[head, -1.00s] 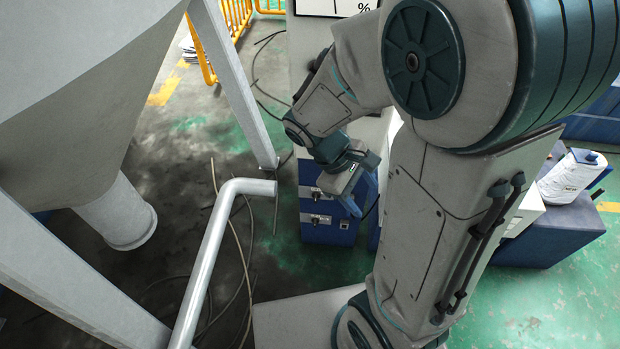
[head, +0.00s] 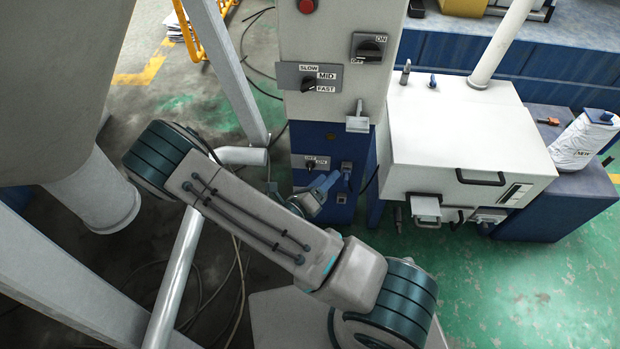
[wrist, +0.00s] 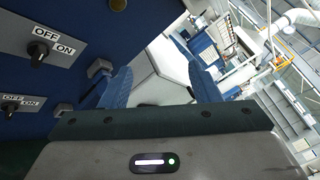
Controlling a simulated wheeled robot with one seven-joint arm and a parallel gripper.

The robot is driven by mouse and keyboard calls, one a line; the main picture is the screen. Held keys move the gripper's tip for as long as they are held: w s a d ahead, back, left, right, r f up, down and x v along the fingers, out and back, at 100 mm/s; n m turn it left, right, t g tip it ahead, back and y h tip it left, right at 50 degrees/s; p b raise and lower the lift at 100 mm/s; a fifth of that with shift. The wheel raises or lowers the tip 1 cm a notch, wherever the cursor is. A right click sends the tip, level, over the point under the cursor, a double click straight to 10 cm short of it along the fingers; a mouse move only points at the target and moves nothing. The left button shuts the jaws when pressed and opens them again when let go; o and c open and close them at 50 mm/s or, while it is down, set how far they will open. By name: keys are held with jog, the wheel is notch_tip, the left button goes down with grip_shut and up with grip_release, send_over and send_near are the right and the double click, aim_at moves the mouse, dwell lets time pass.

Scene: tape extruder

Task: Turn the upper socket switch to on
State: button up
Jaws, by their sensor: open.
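The upper socket switch (head: 310,164) is a black knob on a grey OFF/ON plate on the blue lower front of the machine cabinet. In the wrist view it shows at the left (wrist: 39,52), its knob seeming to point toward OFF. A second, lower OFF/ON switch (wrist: 10,108) shows at the wrist view's left edge; my gripper and arm hide it in the head view. My gripper (head: 335,180) is open and empty, with blue fingers in front of the cabinet, right of and below the upper switch. In the wrist view the fingers (wrist: 160,85) are apart from both knobs.
Grey socket blocks (wrist: 100,68) stand out from the panel near a finger. Above are a SLOW/MID/FAST knob (head: 309,85) and another ON/OFF switch (head: 370,48). A white box machine (head: 460,130) stands right. A grey pipe (head: 175,270) and support legs crowd the left.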

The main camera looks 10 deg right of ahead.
aim_at(310, 171)
jog(key=w+a+f+n+t+y+b, duration=0.1)
jog(key=a+f+n+t+y+b, duration=0.15)
jog(key=f+n+y, duration=0.35)
jog(key=a+f+n+t+y+b, duration=0.1)
jog(key=a+f+n+t+y, duration=0.2)
jog(key=f+n, duration=0.55)
jog(key=shift+t, duration=0.35)
jog(key=b+x, duration=0.1)
jog(key=x, duration=0.8)
jog(key=b+x, duration=0.1)
jog(key=x, duration=0.3)
jog(key=shift+w+d+f+b, duration=0.2)
jog(key=shift+w+d+b, duration=0.1)
jog(key=shift+d+b, duration=0.1)
jog(key=c, duration=1)
